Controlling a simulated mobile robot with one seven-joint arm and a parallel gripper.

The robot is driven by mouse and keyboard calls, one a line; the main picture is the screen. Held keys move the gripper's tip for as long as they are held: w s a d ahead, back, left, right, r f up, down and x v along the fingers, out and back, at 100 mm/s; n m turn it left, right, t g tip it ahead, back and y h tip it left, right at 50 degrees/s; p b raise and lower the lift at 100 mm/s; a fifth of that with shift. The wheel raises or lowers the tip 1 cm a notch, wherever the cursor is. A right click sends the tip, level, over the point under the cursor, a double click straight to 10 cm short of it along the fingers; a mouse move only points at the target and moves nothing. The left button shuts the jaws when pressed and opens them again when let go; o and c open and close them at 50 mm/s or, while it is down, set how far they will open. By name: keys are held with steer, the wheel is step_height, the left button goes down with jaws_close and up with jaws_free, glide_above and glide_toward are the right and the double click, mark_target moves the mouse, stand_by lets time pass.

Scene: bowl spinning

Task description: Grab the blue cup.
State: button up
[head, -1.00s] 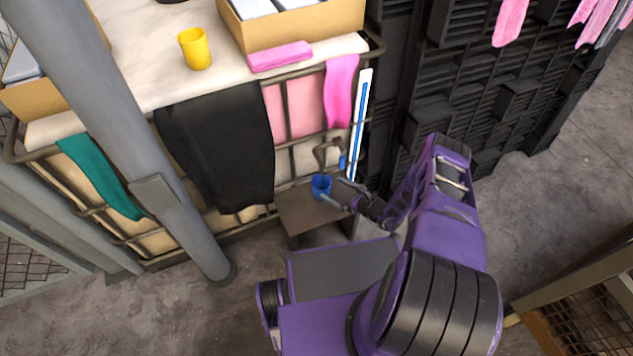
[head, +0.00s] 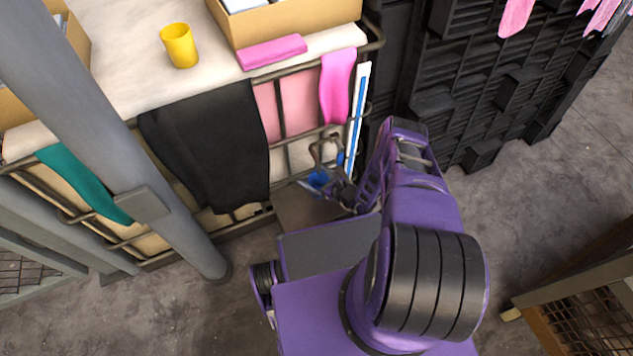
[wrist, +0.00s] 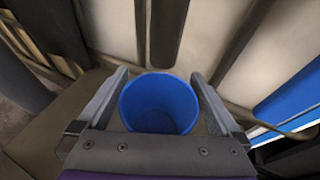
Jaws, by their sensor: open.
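The blue cup (wrist: 160,104) stands upright on a small low stand in the wrist view, its open mouth facing the camera. My gripper (wrist: 160,78) is open, with one finger on the left side of the cup and one on the right. A narrow gap shows on each side, and the near part of the cup is hidden by the gripper body. In the head view the blue cup (head: 318,179) is small and partly covered by my gripper (head: 322,172).
The low stand (head: 290,212) sits against a railed, cloth-covered table (head: 110,75). A yellow cup (head: 180,46), a pink folded cloth (head: 272,52) and a cardboard box are on that table. A white and blue upright strip (head: 358,115) is close to my gripper. A grey post stands at left.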

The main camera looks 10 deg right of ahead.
steer(key=c, duration=1.3)
steer(key=shift+r, duration=0.1)
